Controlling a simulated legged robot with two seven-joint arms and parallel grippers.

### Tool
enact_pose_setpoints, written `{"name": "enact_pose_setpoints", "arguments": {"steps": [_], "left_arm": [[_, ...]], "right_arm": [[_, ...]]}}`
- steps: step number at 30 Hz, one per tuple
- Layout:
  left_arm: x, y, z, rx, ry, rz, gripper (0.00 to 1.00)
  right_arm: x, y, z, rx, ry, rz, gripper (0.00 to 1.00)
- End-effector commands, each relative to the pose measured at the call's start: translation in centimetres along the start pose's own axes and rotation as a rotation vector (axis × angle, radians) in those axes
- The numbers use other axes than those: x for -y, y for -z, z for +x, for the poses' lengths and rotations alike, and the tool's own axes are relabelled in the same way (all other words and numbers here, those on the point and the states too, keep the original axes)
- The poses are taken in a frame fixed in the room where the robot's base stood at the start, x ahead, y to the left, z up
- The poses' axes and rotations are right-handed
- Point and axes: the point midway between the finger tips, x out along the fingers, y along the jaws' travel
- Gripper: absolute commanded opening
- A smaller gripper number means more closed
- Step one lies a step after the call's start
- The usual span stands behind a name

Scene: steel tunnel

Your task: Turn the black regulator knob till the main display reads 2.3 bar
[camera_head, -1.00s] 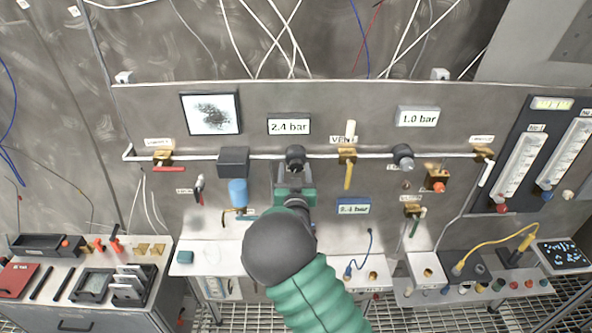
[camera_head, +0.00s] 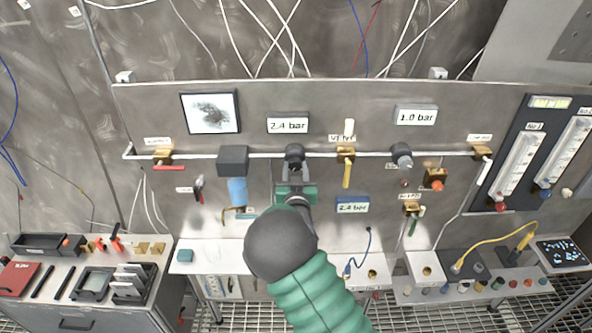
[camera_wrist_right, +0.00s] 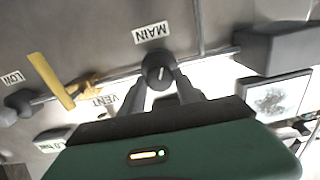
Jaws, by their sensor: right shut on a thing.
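The black regulator knob (camera_head: 295,152) sits on the pipe below the main display (camera_head: 288,125), which reads 2.4 bar. In the right wrist view the knob (camera_wrist_right: 158,71) shows a pale pointer mark, beside an upside-down MAIN label (camera_wrist_right: 151,33). My right gripper (camera_head: 294,172), at the end of the green arm, reaches up to the knob from below. Its two grey fingers (camera_wrist_right: 160,90) are closed on the knob's sides. My left gripper is in neither current view.
A brass vent valve with a yellow handle (camera_head: 347,173) is close on the right. A dark grey box (camera_head: 233,160) and blue cylinder (camera_head: 238,191) are on the left. Another display (camera_head: 416,116) reads 1.0 bar above a second grey knob (camera_head: 402,154). A blue-framed display (camera_head: 352,206) hangs lower.

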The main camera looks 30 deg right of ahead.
Motion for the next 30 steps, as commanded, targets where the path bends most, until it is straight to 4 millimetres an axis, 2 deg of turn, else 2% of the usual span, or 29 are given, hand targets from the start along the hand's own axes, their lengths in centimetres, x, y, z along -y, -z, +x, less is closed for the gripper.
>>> {"name": "enact_pose_setpoints", "arguments": {"steps": [20, 21, 25, 30], "left_arm": [[0.00, 0.00, 0.01, 0.000, 0.000, 0.000, 0.36], [0.00, 0.00, 0.01, 0.000, 0.000, 0.000, 0.36], [0.00, 0.00, 0.01, 0.000, 0.000, 0.000, 0.36], [0.00, 0.00, 0.00, 0.000, 0.000, 0.000, 0.36]], "right_arm": [[-0.07, 0.06, 0.01, -0.001, -0.003, -0.001, 0.00], [-0.08, 0.06, 0.01, -0.001, -0.003, -0.001, 0.41], [-0.12, 0.05, 0.00, -0.001, -0.003, -0.001, 0.58], [-0.20, 0.11, -0.08, -0.002, -0.004, 0.000, 0.59]]}}
